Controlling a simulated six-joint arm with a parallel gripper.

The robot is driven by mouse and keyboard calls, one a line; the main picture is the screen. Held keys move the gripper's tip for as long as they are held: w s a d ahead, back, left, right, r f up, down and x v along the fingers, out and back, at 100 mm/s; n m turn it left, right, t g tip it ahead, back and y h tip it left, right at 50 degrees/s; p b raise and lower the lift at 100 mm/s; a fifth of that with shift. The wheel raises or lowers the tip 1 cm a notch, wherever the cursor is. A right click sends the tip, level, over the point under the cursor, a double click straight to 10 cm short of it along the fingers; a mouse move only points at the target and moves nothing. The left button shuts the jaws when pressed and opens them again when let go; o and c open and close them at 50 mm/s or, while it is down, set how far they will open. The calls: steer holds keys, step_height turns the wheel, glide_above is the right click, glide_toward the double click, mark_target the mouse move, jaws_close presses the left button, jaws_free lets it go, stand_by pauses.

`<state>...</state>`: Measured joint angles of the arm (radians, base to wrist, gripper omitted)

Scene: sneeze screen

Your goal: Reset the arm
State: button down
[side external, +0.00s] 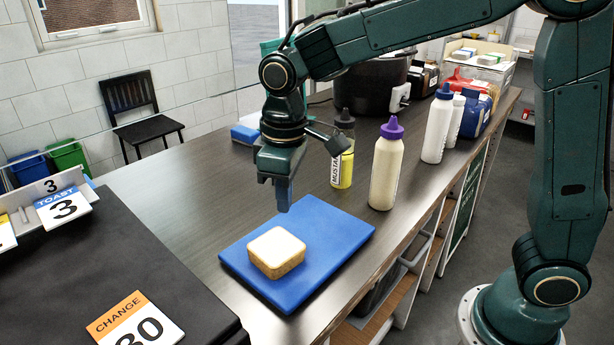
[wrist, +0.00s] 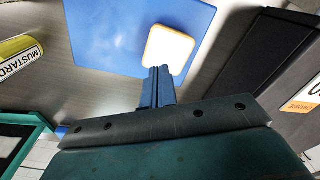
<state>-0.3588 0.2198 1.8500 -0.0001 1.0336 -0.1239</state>
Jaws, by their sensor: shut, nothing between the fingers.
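My gripper (side external: 284,196) points down above the far edge of the blue board (side external: 345,235). Its fingers are together with nothing between them. In the wrist view my gripper (wrist: 158,72) shows in front of the board (wrist: 105,30). A slice of bread (side external: 277,250) with a pale top and brown crust lies flat on the board, nearer the camera than the gripper. The bread also shows in the wrist view (wrist: 170,46), just beyond the fingertips. My gripper looks apart from the bread.
A yellow mustard bottle (side external: 342,169) and a purple-capped bottle (side external: 384,175) stand right of my gripper. White bottles (side external: 437,128) stand farther back. A black surface with a "CHANGE" card (side external: 136,322) is at the lower left. The counter left of my gripper is mostly clear.

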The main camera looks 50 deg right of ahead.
steer(key=s+d+r+m+t, duration=0.2)
steer(key=s+d, duration=0.5)
steer(key=s, duration=0.3)
steer(key=s+d+r+m+t, duration=0.3)
steer(key=s+d, duration=0.4)
steer(key=s, duration=0.3)
steer(key=shift+r+m, duration=0.3)
steer(key=shift+r, duration=0.05)
steer(key=shift+d, duration=0.1)
stand_by(0.6)
